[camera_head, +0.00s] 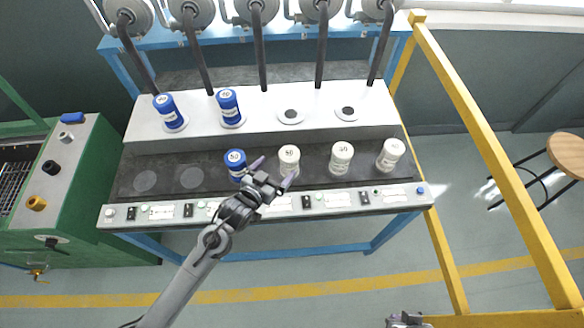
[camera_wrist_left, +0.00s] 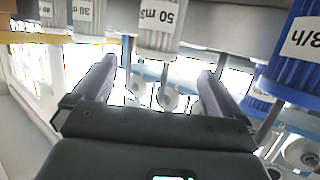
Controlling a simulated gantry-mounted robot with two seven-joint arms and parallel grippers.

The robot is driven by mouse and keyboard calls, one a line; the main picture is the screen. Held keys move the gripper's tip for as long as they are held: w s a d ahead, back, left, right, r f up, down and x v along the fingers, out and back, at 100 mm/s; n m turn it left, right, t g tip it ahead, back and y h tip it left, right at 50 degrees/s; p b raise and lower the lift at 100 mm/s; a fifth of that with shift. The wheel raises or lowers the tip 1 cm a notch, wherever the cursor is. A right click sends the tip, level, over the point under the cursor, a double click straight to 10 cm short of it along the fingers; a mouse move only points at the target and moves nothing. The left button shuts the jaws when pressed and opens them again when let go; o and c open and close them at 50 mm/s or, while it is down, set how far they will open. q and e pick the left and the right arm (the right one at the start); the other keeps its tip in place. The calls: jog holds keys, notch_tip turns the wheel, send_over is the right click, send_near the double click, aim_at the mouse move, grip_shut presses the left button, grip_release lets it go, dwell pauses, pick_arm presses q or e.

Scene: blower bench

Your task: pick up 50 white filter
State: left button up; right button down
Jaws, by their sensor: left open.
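The white filter marked 50 (camera_head: 289,154) stands upright on the dark lower strip of the bench. It also shows in the left wrist view, upside down (camera_wrist_left: 160,28), labelled "50 m3". My left gripper (camera_head: 274,171) is open just in front of it. In the left wrist view the fingers (camera_wrist_left: 157,78) point toward the filter, with nothing between them. In the head view a fingertip overlaps the filter's lower part, so I cannot tell whether they touch. A grey part at the bottom edge seems to be my right gripper (camera_head: 406,321); its fingers cannot be made out.
A blue filter (camera_head: 236,163) stands close left of my gripper. Two white filters, one (camera_head: 341,158) and another (camera_head: 390,154), stand to the right. Two blue filters (camera_head: 168,112) (camera_head: 229,107) sit on the white shelf (camera_head: 262,108). A yellow frame (camera_head: 478,125) rises at right.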

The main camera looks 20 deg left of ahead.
aim_at(292, 153)
pick_arm(q)
jog(key=x, duration=0.4)
jog(key=shift+s+d+r, duration=0.1)
jog(key=shift+d, duration=0.2)
jog(key=shift+b+x, duration=0.65)
jog(key=shift+x, duration=2.7)
jog(key=shift+r, duration=0.1)
jog(key=c, duration=1.2)
